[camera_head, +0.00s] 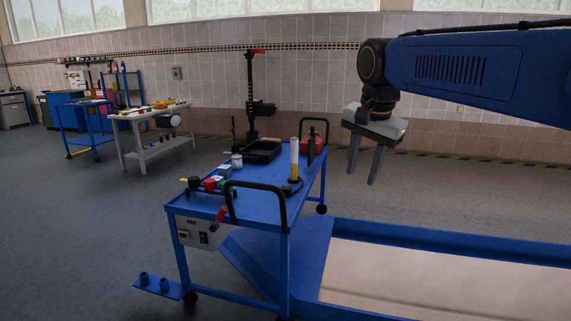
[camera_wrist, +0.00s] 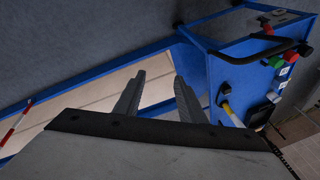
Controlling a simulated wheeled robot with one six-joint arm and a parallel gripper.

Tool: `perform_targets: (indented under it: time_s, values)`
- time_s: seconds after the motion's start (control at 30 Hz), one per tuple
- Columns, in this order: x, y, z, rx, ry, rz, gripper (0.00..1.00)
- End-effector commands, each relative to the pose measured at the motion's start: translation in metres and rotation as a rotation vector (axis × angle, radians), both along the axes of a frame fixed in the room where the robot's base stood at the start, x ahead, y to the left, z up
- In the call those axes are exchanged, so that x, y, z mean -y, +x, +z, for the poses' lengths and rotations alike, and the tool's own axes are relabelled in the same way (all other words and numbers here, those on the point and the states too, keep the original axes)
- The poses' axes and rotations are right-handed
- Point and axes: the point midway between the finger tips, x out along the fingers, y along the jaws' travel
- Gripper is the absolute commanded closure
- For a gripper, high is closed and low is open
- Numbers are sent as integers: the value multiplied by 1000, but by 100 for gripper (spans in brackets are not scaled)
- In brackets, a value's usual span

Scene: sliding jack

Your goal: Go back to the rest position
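My gripper (camera_head: 363,165) hangs from the end of my blue arm at the upper right of the head view, fingers pointing down. Its two fingers are apart with nothing between them. In the wrist view the fingers (camera_wrist: 160,98) are also spread and empty, with the floor and a blue-edged platform behind them. The gripper is in the air to the right of the blue trolley (camera_head: 262,190) and touches nothing that I can see.
A blue-rimmed platform (camera_head: 450,240) lies at the lower right. A grey table (camera_head: 150,120) stands farther left. Open floor lies at left.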

Motion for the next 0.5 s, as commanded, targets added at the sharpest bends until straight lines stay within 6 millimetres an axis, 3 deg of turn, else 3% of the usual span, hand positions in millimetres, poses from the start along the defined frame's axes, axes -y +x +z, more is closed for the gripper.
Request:
perform_targets:
  time_s: [0.2,0.5]
  values:
    - [38,-64,-39,26,-51,169,63]
    - [76,-149,-108,66,-136,402,63]
